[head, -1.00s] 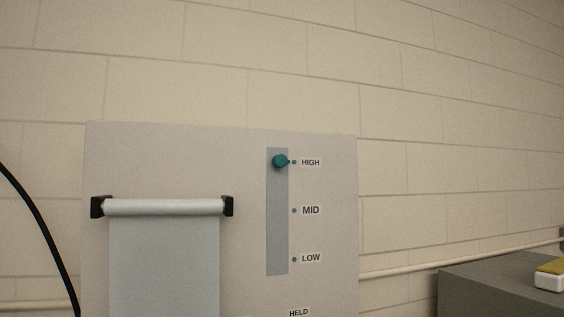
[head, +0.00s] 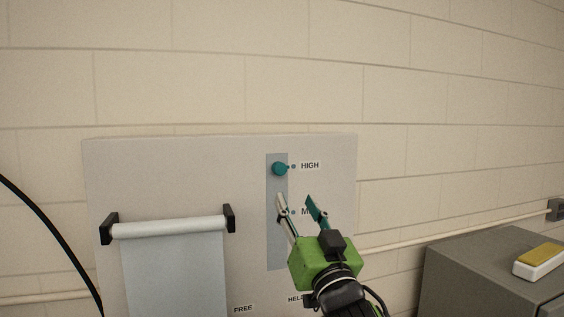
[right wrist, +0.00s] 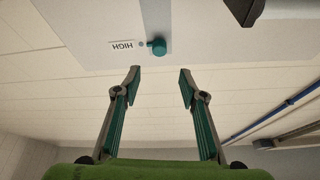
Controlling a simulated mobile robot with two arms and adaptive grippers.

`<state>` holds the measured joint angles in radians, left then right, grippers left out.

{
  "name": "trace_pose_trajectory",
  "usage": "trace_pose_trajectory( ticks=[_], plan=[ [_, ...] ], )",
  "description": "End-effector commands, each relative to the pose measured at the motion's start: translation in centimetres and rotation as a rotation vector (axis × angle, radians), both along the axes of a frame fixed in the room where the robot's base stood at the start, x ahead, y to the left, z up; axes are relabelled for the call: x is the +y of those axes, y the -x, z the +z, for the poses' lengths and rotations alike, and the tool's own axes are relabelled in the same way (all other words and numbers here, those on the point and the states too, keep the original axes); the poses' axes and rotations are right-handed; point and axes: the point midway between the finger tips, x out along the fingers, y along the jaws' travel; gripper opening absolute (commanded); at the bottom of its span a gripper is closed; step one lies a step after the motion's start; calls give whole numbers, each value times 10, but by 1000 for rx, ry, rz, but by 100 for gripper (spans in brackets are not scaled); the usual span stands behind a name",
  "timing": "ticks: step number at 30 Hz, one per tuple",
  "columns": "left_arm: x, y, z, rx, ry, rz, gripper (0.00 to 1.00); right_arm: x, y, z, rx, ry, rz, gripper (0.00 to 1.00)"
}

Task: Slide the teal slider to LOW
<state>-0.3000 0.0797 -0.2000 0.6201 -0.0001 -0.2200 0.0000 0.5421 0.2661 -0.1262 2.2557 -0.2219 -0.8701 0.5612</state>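The teal slider (head: 279,169) is a round knob at the top of a grey vertical track (head: 276,240) on a pale panel. It stands level with the HIGH label (head: 310,165). In the right wrist view the slider (right wrist: 158,46) shows beyond the fingertips, beside the upside-down HIGH label. My right gripper (head: 295,198) is open and empty, in front of the track below the slider and apart from it. It also shows open in the right wrist view (right wrist: 160,72). It partly covers the MID label (head: 305,211) and hides the LOW label. My left gripper is not in view.
A paper roll (head: 170,227) on black brackets hangs at the panel's left. A grey cabinet (head: 480,275) with a yellow-and-white block (head: 540,260) on it stands at the right. A black cable (head: 45,220) hangs at the left. The panel's upper right is clear.

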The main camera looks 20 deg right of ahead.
Motion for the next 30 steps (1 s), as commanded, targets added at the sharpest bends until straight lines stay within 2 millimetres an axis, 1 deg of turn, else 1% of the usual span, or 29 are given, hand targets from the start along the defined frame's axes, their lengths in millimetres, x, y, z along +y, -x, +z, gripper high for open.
trace_pose_trajectory(
  ticks=[5,12,15,18,21,24,30],
  plan=[
    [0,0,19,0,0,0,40,-4,-30,17,2,1,-2,38],
    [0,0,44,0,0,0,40,-9,-78,36,3,1,-3,38],
    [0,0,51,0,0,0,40,-11,-94,42,2,1,-3,38],
    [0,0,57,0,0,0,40,-11,-106,46,1,0,-2,38],
    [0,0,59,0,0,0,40,-12,-114,47,1,-1,-2,38],
    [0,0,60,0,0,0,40,-12,-117,48,0,1,-1,38],
    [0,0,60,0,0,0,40,-12,-118,47,0,0,-1,38]
  ],
)
